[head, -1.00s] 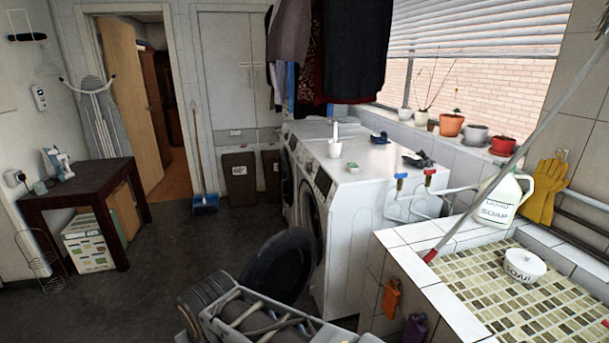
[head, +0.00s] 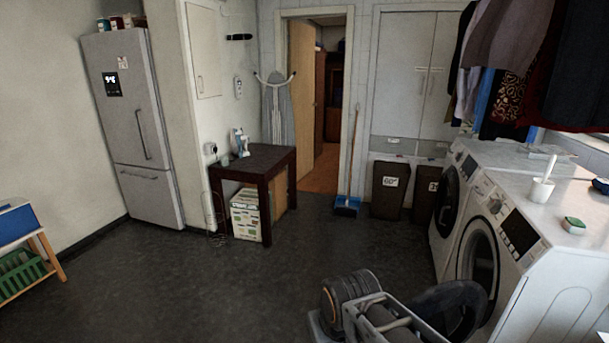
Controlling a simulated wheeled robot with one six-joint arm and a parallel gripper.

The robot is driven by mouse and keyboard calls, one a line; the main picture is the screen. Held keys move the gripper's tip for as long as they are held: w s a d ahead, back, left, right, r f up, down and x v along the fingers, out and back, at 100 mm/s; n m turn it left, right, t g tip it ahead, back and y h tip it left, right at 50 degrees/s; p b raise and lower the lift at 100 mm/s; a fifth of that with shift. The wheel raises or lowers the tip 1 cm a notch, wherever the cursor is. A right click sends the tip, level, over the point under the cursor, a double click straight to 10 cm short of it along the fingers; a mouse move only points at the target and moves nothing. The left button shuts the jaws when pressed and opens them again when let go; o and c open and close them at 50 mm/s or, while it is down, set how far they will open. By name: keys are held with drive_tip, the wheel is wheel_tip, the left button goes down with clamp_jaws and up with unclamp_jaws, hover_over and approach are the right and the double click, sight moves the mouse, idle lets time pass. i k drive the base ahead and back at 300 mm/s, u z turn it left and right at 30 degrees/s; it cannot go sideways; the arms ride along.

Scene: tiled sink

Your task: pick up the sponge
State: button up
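A small green-and-white block (head: 573,225), which looks like the sponge, lies on the white top of the nearer washing machine (head: 553,212) at the right of the head view. It lies to the right of a white cup with an upright handle (head: 541,189). Part of my arm shows at the bottom of the view, left of and below the machines. My gripper's fingers are not in view.
Two front-loading machines stand along the right side. Dark bins (head: 388,188) and a blue dustpan (head: 347,206) stand at the back. A dark table (head: 253,164) and a fridge (head: 135,125) are on the left. The middle floor (head: 215,280) is clear.

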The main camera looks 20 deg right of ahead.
sight(573, 226)
drive_tip(key=z, duration=0.4)
drive_tip(key=i, duration=2.35)
drive_tip(key=z, duration=1.35)
drive_tip(key=i, duration=1.25)
drive_tip(key=z, duration=1.15)
